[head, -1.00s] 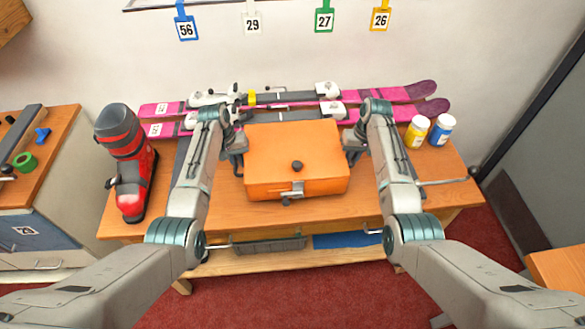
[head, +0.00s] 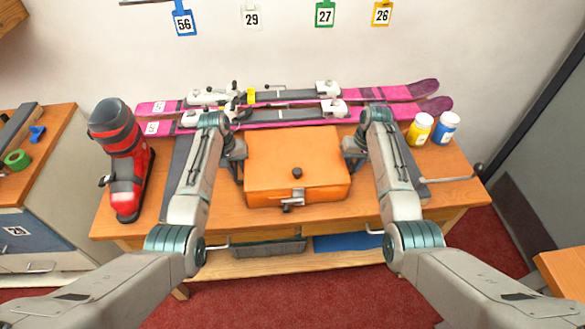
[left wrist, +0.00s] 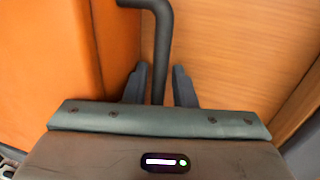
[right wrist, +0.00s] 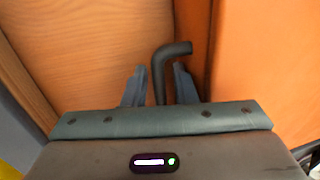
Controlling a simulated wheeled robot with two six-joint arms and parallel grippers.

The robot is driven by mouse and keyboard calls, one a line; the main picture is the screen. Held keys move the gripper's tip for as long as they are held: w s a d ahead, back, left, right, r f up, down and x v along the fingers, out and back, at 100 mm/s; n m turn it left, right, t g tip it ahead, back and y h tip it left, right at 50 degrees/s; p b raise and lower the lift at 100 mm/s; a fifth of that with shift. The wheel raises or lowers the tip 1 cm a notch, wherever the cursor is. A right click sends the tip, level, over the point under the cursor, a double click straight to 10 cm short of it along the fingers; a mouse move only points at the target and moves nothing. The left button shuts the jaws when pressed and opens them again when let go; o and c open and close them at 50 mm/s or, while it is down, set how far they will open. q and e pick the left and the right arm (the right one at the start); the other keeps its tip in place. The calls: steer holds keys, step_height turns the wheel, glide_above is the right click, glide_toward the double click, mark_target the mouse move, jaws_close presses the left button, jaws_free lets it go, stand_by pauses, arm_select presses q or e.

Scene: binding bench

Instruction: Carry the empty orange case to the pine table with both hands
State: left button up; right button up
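The orange case (head: 290,160) sits lid shut on the wooden workbench, its dark knob and latch facing me. My left gripper (head: 237,165) is at its left side and my right gripper (head: 352,162) at its right side. In the left wrist view a dark bent handle (left wrist: 159,45) stands between the two fingers, with narrow gaps on both sides. In the right wrist view another dark handle (right wrist: 158,75) is between the fingers, also with gaps. Both grippers look open around the handles. The case's inside is hidden. A wooden top (head: 565,272) shows at the lower right edge, possibly the pine table.
Pink skis (head: 400,93) lie behind the case on the workbench (head: 400,212). A red ski boot (head: 125,165) stands at left, a yellow bottle (head: 419,130) and a blue bottle (head: 445,128) at right. Another bench (head: 50,150) stands far left. Red carpet (head: 330,300) lies in front.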

arm_select(q)
steer(key=shift+d+r, duration=0.15)
steer(key=shift+r, duration=0.05)
arm_select(e)
steer(key=shift+a, duration=0.15)
arm_select(q)
steer(key=shift+w+r, duration=0.1)
steer(key=shift+r, duration=0.15)
arm_select(e)
steer(key=shift+d+r, duration=0.2)
steer(key=shift+r, duration=0.05)
arm_select(q)
step_height(320, 180, up, 7)
steer(key=a, duration=0.2)
arm_select(e)
step_height(320, 180, up, 12)
steer(key=d, duration=0.2)
steer(key=shift+w+f, duration=0.15)
steer(key=shift+w, duration=0.1)
arm_select(q)
steer(key=shift+s+f, duration=0.1)
steer(key=shift+s, duration=0.1)
arm_select(e)
steer(key=shift+a, duration=0.1)
